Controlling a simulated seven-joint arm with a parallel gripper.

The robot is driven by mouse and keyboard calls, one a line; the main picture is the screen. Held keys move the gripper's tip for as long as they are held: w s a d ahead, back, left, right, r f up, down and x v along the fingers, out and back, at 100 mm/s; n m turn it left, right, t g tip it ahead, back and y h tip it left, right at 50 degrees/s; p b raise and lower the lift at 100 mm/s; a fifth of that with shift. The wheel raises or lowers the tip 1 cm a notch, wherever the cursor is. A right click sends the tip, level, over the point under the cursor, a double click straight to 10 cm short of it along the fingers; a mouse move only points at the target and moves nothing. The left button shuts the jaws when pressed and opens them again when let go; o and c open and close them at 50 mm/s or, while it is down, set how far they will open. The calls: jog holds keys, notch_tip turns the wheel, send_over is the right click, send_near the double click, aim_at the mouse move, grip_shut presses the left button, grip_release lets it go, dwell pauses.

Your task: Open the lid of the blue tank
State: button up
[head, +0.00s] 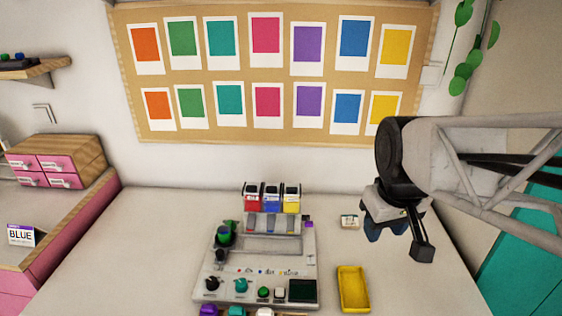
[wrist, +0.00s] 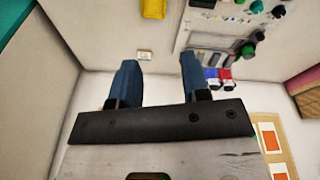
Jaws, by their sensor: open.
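The blue tank (head: 272,202) stands at the back edge of the grey bead machine, between a red tank (head: 252,202) and a yellow tank (head: 291,202). Its top looks dark and pale, too small to tell how the lid sits. In the wrist view the blue tank (wrist: 211,74) shows small, just right of one finger, beside the red tank (wrist: 225,75). My gripper (head: 396,240) is open and empty, well to the right of the tanks and above the table. Its two blue fingers (wrist: 159,62) stand apart in the wrist view with nothing between them.
The bead machine (head: 210,282) carries knobs, buttons and a dark screen (head: 303,291). A yellow tray (head: 353,289) and a small pale block (head: 349,221) lie on the table right of it. A pinboard of colour cards (head: 190,88) hangs behind. The table's left part is clear.

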jog(key=w+a+n+g, duration=0.1)
jog(key=w+a+n, duration=0.35)
jog(key=w, duration=0.35)
jog(key=w+a+n, duration=0.3)
jog(key=w+a, duration=0.2)
jog(key=w, duration=0.3)
jog(key=n+g, duration=0.1)
jog(key=n, duration=0.6)
send_over(271, 187)
jog(key=f, duration=0.6)
jog(key=shift+s+d+f, duration=0.1)
jog(key=shift+s+d, duration=0.05)
jog(key=shift+d, duration=0.05)
jog(key=shift+a+f, duration=0.1)
jog(key=shift+a, duration=0.05)
jog(key=shift+f, duration=3.9)
jog(key=shift+c, duration=0.4)
